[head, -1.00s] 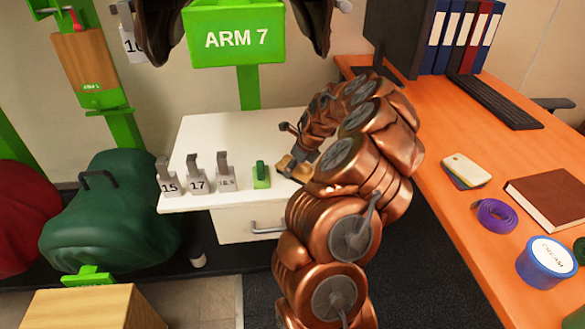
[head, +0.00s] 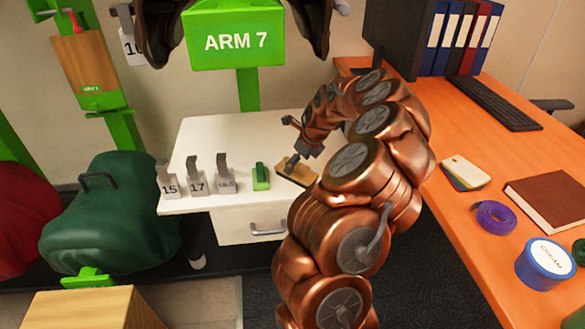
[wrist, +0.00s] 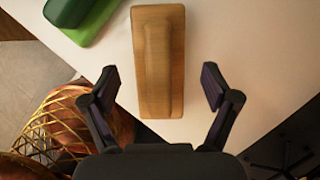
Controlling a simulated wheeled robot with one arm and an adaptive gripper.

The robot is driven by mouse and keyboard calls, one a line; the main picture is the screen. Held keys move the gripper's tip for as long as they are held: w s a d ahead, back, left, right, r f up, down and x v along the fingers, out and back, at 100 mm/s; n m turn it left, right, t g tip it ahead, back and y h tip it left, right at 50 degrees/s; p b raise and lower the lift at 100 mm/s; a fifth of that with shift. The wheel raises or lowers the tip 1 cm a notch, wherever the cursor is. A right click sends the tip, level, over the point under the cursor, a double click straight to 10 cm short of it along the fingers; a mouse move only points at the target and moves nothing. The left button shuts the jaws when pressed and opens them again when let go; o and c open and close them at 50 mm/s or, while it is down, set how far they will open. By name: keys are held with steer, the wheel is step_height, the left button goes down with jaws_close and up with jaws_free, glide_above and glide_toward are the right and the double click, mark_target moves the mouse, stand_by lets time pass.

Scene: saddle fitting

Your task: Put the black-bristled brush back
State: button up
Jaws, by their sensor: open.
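A wooden-backed brush (head: 305,177) lies on the right part of the white cabinet top, near its front edge. In the wrist view its wooden back and raised grip (wrist: 158,60) face the camera; the bristles are hidden, so their colour cannot be told. A green brush-like block (head: 261,177) lies to its left and shows at the upper left of the wrist view (wrist: 82,14). My gripper (wrist: 159,82) is open and empty. In the wrist view its fingers are on either side of the wooden brush's near end, with gaps on both sides.
The green ARM 7 stand (head: 237,40) rises behind. An orange desk (head: 455,220) with several items is at right.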

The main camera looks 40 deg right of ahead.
steer(key=v, duration=0.8)
steer(key=shift+r+p, duration=0.2)
steer(key=shift+p, duration=0.2)
steer(key=shift+s+r, duration=0.1)
